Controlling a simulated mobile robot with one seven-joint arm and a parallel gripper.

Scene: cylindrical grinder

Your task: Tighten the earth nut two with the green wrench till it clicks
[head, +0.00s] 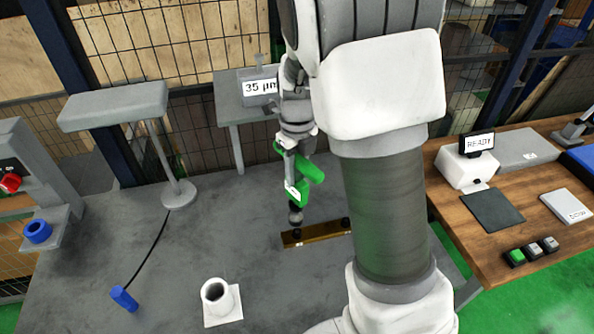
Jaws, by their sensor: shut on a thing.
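My gripper (293,158) is shut on the green wrench (312,170) and holds it upright, its tip pointing down. The lower end of the wrench is at a dark nut (296,216) at the left part of a brass bar (313,235) on the grey table. I cannot tell whether the wrench is seated on that nut or just above it. A second dark nut (345,223) shows at the right end of the bar, next to my arm. My arm hides whatever lies behind it.
A white cup-shaped holder (216,294) stands at the front. A wooden bench (465,211) with a READY display (477,143) is at the right. The table's middle left is clear.

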